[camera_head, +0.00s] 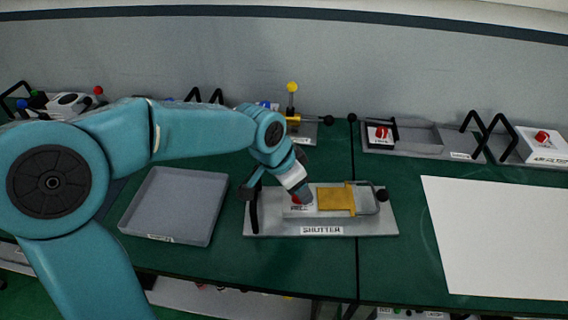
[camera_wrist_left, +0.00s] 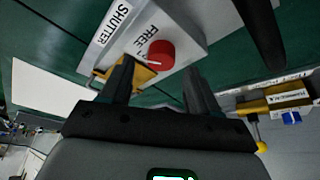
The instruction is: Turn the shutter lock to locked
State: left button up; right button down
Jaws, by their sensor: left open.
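The shutter unit is a grey plate (camera_head: 270,225) labelled SHUTTER, with a yellow sliding plate (camera_head: 336,198) on it. Its lock is a round red knob (camera_wrist_left: 161,54) on a pale block, with the word FREE printed beside it. In the head view only a bit of the red knob (camera_head: 296,200) shows, mostly hidden by my gripper. My left gripper (camera_head: 304,196) is above the knob, tilted. In the left wrist view its two fingers (camera_wrist_left: 160,86) are apart and empty, with the knob ahead of the gap between them. I cannot see contact. My right gripper is not in view.
A black upright handle (camera_head: 253,208) stands at the plate's left end, close to my gripper. A grey tray (camera_head: 175,205) lies to the left, and a white sheet (camera_head: 500,235) to the right. A yellow-knobbed valve (camera_head: 292,105) and other devices line the back.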

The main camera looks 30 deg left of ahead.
pick_arm(q)
jog(key=v, duration=1.4)
jog(key=shift+s, duration=0.15)
